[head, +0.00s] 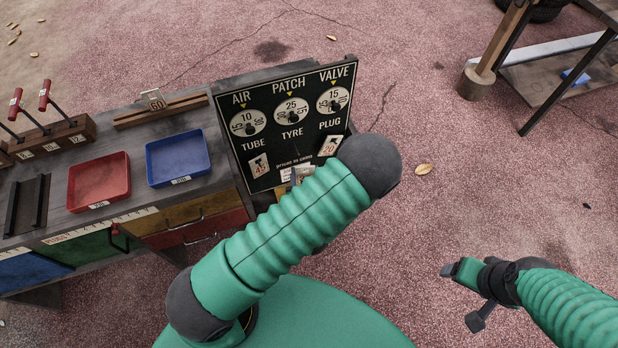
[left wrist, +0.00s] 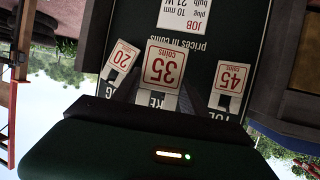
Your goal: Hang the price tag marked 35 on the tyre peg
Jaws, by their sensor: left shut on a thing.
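The white price tag marked 35 with red figures shows in the left wrist view (left wrist: 163,65), between the tag marked 20 (left wrist: 122,56) and the tag marked 45 (left wrist: 230,78). My left gripper (left wrist: 158,104) is shut on the 35 tag, in front of the board's TYRE label. The board (head: 292,148) is black, with dials and the words TUBE, TYRE and PLUG. In the head view my left forearm hides the left gripper; the tyre peg is not clear. I cannot tell whether the tag is on it. My right gripper (head: 474,294) is far from the board.
A red tray (head: 101,202) and a blue tray (head: 178,182) stand on the cart left of the board. A wooden rail with a tag marked 60 (head: 155,101) lies behind them. Red-handled levers (head: 46,97) stand at far left. Open ground lies right of the board.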

